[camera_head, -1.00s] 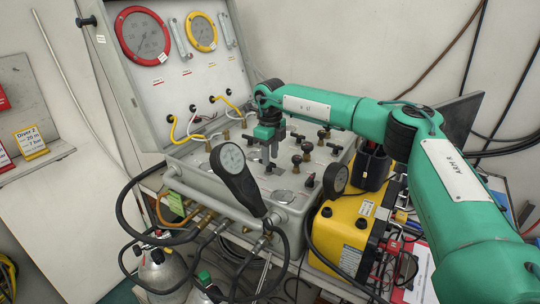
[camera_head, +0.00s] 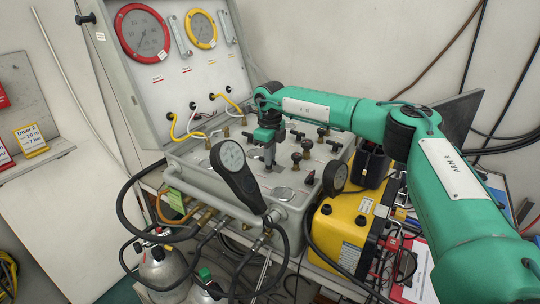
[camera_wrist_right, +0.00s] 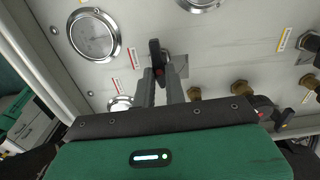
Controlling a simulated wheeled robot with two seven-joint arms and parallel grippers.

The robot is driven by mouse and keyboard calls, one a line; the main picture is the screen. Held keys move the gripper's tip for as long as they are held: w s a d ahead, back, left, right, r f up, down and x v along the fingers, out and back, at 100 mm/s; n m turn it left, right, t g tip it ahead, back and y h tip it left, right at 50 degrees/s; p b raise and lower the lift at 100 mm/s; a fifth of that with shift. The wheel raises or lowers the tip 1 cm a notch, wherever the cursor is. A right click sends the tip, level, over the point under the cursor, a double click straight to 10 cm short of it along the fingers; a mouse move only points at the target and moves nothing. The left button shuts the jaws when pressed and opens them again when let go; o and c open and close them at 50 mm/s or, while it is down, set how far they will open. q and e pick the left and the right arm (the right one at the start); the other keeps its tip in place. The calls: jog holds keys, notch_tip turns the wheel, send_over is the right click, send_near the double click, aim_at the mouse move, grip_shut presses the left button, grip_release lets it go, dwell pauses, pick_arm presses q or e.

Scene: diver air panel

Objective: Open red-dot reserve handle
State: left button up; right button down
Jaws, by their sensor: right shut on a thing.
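The grey air panel (camera_head: 215,172) lies open in the head view, with several black handles and brass knobs on its top. My right gripper (camera_head: 269,160) points down at the panel top. In the right wrist view its two fingers (camera_wrist_right: 160,84) are shut on a black handle (camera_wrist_right: 155,48) that stands before a small metal plate. Another dark handle with a small red mark (camera_wrist_right: 284,126) shows at the lower right of that view. A red-marked handle (camera_head: 310,177) also shows at the panel's front right. My left gripper is out of view.
Hoses loop along the panel's front. A yellow case (camera_head: 345,225) sits at the right. The raised lid holds red-rimmed (camera_head: 142,33) and yellow-rimmed gauges.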

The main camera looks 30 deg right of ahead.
jog(key=n, duration=0.5)
jog(key=shift+w+d, duration=0.1)
jog(key=n, duration=0.2)
jog(key=shift+n, duration=0.4)
jog(key=n, duration=0.4)
jog(key=shift+w+r+n, duration=0.1)
jog(key=shift+w+n, duration=0.05)
jog(key=shift+n, duration=0.15)
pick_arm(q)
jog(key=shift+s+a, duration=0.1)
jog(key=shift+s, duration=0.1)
pick_arm(e)
jog(key=shift+n, duration=2.2)
jog(key=c, duration=1.5)
grip_release()
jog(key=shift+o, duration=0.2)
